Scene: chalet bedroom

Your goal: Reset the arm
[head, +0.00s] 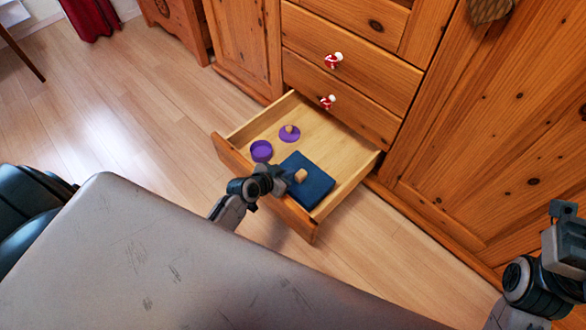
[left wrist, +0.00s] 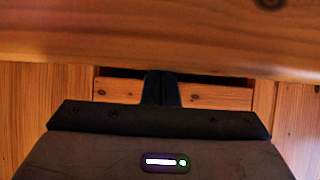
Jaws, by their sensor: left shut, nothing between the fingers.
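My left gripper (head: 284,178) is over the front edge of an open wooden drawer (head: 340,152) in the head view. In the left wrist view its two dark fingers (left wrist: 162,88) are together with nothing between them, and a wooden edge crosses above them. Part of my right arm and gripper (head: 563,212) shows at the right edge of the head view. Its fingers are not clear enough to tell open from shut.
The drawer holds a purple round container (head: 261,151), a purple disc with a knob (head: 289,134) and a dark blue flat item (head: 312,186) with a small tan piece (head: 300,175) on it. Floor (head: 130,120) is clear at left.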

